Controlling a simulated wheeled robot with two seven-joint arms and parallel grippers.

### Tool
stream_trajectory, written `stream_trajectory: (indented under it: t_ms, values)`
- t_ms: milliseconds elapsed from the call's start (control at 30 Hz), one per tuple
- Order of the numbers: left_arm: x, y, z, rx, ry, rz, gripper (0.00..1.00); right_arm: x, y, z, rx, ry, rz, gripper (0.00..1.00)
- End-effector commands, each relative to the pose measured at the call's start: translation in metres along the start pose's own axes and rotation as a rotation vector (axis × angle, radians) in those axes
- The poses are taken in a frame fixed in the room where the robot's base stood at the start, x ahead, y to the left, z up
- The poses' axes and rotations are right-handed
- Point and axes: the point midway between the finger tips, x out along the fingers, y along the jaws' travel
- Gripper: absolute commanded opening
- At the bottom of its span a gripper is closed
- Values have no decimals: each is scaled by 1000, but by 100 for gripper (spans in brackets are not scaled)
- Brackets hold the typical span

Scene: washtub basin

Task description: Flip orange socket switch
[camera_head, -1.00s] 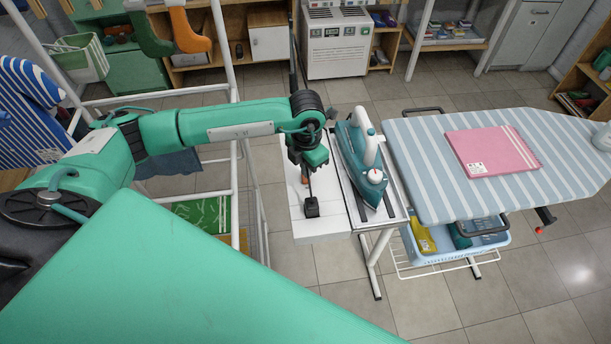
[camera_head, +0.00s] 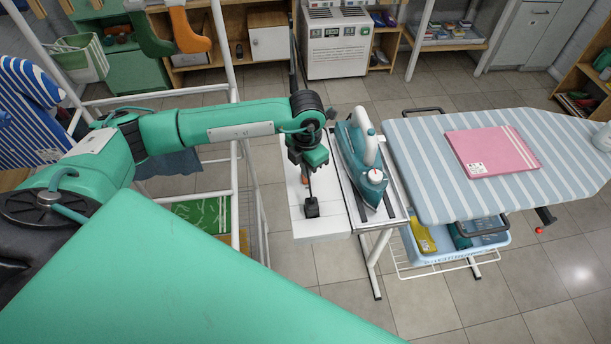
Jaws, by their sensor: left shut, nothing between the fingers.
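A white socket strip (camera_head: 322,223) lies at the left end of the ironing board, beside the iron stand. A small orange switch (camera_head: 305,181) shows on it, partly hidden by my left gripper. A black plug (camera_head: 311,208) sits on the strip just below the switch in the picture. My left gripper (camera_head: 306,172) points down over the strip, shut and empty, with its tips at or very close to the orange switch. I cannot tell whether they touch. My right gripper is not in view.
A teal iron (camera_head: 360,165) stands on its rest right beside my left gripper. The striped ironing board (camera_head: 430,185) with a folded pink cloth (camera_head: 492,151) is to the right. A white rack frame (camera_head: 236,150) stands left of the strip.

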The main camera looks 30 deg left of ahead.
Motion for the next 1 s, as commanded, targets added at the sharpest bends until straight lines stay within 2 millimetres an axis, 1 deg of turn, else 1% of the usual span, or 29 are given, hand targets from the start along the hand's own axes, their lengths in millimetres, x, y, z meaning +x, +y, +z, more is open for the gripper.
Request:
stream_trajectory:
  t_ms: [433, 1000]
  values:
    - [0, 0, 0, 0, 0, 0, 0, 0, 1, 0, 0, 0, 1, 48]
    - [9, 0, 0, 0, 0, 0, 0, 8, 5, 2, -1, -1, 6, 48]
